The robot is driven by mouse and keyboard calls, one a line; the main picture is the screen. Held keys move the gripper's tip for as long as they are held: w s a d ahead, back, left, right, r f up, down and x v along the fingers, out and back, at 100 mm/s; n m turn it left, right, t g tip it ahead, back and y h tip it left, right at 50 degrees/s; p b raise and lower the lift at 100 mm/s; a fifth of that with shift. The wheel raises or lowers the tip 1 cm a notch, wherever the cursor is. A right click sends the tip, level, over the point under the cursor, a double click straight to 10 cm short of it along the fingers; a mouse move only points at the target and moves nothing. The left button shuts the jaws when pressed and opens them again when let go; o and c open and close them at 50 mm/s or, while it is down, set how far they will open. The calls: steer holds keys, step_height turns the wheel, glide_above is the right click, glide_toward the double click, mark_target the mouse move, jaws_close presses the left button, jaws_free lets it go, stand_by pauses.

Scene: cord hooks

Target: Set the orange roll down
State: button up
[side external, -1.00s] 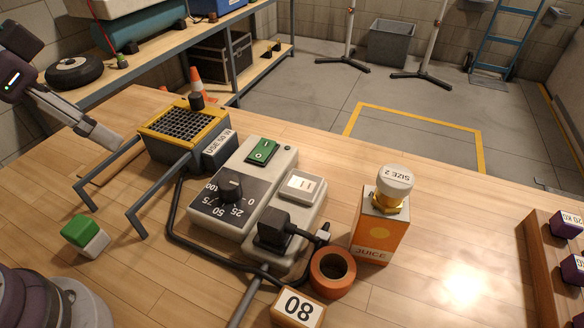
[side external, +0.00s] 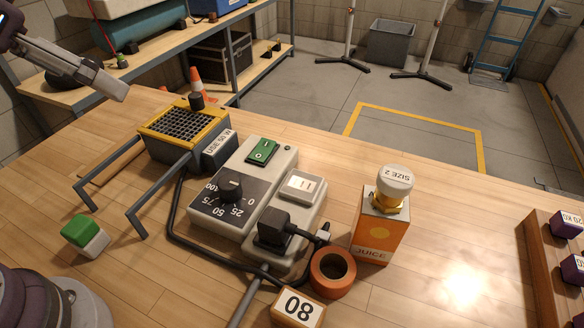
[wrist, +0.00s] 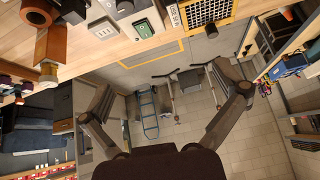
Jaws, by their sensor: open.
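The orange roll (side external: 333,272) rests on the wooden table, its hole facing up. It is between the block marked 80 (side external: 298,307) and the juice box (side external: 378,235), close to the black cord. My gripper (side external: 118,90) is in the air at the upper left of the side view, far from the roll. In the wrist view my gripper (wrist: 165,88) has its two fingers spread wide with nothing between them. The roll also shows at the top left of the wrist view (wrist: 37,18).
A grey power strip (side external: 245,195) with a dial and black plug is mid-table. A yellow-topped heater (side external: 185,128) with dark bars stands behind left. A green-and-white block (side external: 86,237) is at left, a wooden rack (side external: 548,265) at right. A white-capped brass piece (side external: 395,183) tops the juice box.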

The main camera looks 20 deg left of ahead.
mark_target(343, 265)
steer(key=s+d+f+m+t+h, duration=0.2)
steer(key=d+m+h, duration=0.45)
steer(key=d, duration=1.55)
steer(key=shift+n+t, duration=0.35)
steer(key=shift+t, duration=0.25)
steer(key=f, duration=1.2)
steer(key=w+f, duration=0.1)
steer(key=f, duration=0.6)
steer(key=shift+a, duration=0.35)
steer(key=x, duration=0.7)
steer(key=shift+w+d+f, duration=0.15)
steer(key=shift+w+f, duration=0.05)
steer(key=shift+c, duration=0.2)
steer(key=c, duration=1.2)
